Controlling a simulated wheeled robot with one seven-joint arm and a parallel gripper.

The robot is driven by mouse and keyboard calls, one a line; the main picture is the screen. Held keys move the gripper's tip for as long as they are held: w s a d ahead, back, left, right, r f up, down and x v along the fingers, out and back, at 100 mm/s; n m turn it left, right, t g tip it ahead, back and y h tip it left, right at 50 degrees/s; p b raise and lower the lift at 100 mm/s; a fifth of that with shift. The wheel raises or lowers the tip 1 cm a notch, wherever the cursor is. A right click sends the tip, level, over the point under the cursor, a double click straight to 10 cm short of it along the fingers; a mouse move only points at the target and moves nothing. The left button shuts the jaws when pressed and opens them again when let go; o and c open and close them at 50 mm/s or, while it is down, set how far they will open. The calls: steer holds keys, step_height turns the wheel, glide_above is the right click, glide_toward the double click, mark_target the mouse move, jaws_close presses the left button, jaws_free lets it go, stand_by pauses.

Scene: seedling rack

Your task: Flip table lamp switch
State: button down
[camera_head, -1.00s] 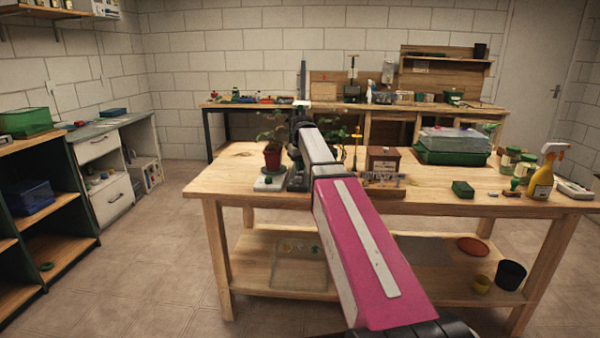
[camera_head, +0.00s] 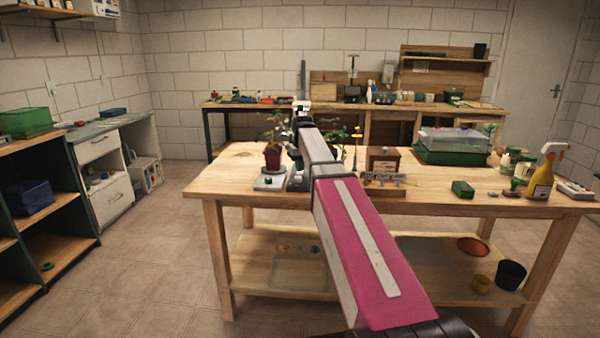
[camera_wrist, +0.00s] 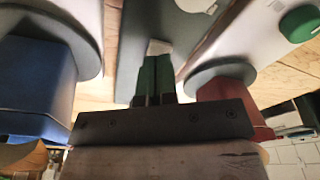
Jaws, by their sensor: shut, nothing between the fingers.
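In the wrist view a dark grey flat slab (camera_wrist: 150,22), which looks like the lamp's base, lies between two pots. A small pale piece (camera_wrist: 160,46), possibly the switch, sits on it. My gripper (camera_wrist: 157,62) is shut, its green fingers together, empty, with the tips right at the pale piece. I cannot tell whether they touch it or which way it is tilted. In the head view my arm hides the gripper and most of the lamp; part of a dark base (camera_head: 297,181) shows beside the arm.
A red pot (camera_head: 272,158) with a plant stands on a pale platform with a green knob, close beside the lamp. A blue pot (camera_wrist: 30,85) shows on the other side in the wrist view. A brown box (camera_head: 383,160) stands right of my arm. The bench's front left is bare.

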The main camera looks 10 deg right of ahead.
steer(key=shift+r, duration=3.05)
